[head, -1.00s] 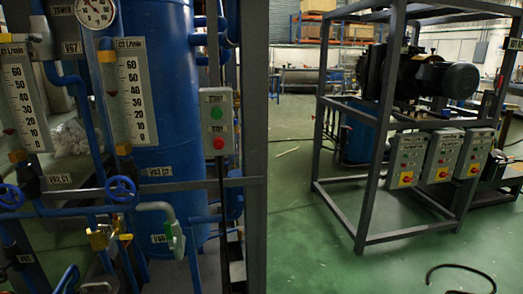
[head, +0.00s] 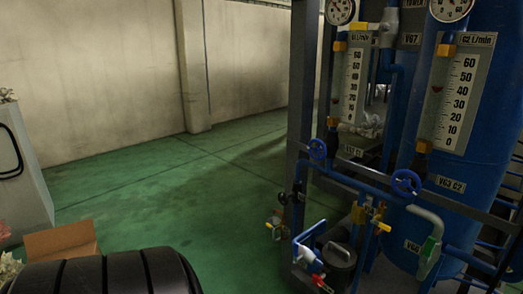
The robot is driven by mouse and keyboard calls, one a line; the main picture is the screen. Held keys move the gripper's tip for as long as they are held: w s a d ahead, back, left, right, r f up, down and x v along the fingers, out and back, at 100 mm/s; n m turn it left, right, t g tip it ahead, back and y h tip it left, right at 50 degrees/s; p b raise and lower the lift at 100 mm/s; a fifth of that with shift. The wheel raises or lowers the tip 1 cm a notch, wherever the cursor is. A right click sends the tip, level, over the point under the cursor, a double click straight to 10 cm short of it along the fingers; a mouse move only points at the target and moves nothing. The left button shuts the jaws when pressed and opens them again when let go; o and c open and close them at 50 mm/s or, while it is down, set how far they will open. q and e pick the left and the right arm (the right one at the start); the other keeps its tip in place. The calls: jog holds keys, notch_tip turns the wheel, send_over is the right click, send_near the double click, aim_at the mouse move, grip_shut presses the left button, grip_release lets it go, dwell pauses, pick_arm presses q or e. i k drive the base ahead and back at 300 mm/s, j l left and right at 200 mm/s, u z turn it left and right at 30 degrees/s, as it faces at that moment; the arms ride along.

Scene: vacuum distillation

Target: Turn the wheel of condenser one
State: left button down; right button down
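The wheel of condenser one (head: 317,149) is a small blue handwheel on the left of the pipe rig in the head view. A label ending in C1 (head: 351,151) sits just right of it, below the left flow gauge (head: 351,85). A second blue handwheel (head: 406,183) is to its right, by the label V63 C2 (head: 450,184). Both wheels look unobstructed. Neither of my grippers is in view, and nothing touches the wheels.
A grey frame post (head: 301,90) stands just left of the wheel. Lower pipes carry a yellow-handled valve (head: 378,217) and a blue-handled valve (head: 306,240). A big blue tank (head: 470,140) is behind. Green floor (head: 190,185) is open at left; a cardboard box (head: 62,240) lies lower left.

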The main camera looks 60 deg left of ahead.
aim_at(316, 149)
jog(key=u, duration=1.6)
